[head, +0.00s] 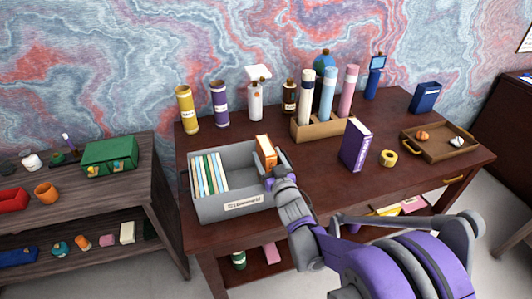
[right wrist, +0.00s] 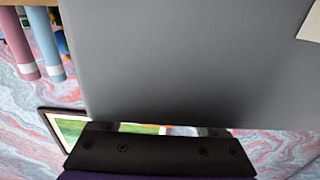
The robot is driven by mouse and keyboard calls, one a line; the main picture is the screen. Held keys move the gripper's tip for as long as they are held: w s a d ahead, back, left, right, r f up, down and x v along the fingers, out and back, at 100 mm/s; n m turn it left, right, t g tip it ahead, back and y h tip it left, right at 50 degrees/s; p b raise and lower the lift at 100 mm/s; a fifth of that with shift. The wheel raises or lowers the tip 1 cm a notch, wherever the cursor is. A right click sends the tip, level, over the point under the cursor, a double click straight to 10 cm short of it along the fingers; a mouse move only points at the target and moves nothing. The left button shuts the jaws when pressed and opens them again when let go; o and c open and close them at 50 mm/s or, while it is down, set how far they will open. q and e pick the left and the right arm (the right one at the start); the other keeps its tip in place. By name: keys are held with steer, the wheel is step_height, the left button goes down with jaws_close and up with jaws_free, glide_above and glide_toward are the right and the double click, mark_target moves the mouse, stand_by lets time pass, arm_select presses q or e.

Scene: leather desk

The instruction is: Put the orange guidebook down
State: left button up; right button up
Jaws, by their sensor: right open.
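The orange guidebook (head: 265,152) stands in the right part of a grey bin (head: 215,207) in the head view. It looks roughly upright, and its lower part is hidden. My right gripper (head: 272,181) is open at the bin's right side, just in front of the guidebook. I cannot tell whether they touch. In the right wrist view a plain grey surface (right wrist: 190,65), probably the bin's wall, fills most of the picture, and the guidebook does not show clearly. My left gripper is not in view.
Several thin books (head: 208,174) stand in the bin's left part. A purple book (head: 356,146) stands to the right, near a yellow tape roll (head: 388,158). A wooden holder with tubes (head: 322,127) stands behind, and a wooden tray (head: 438,143) is at right. Desk between bin and purple book is clear.

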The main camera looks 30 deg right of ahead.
steer(key=v, duration=1)
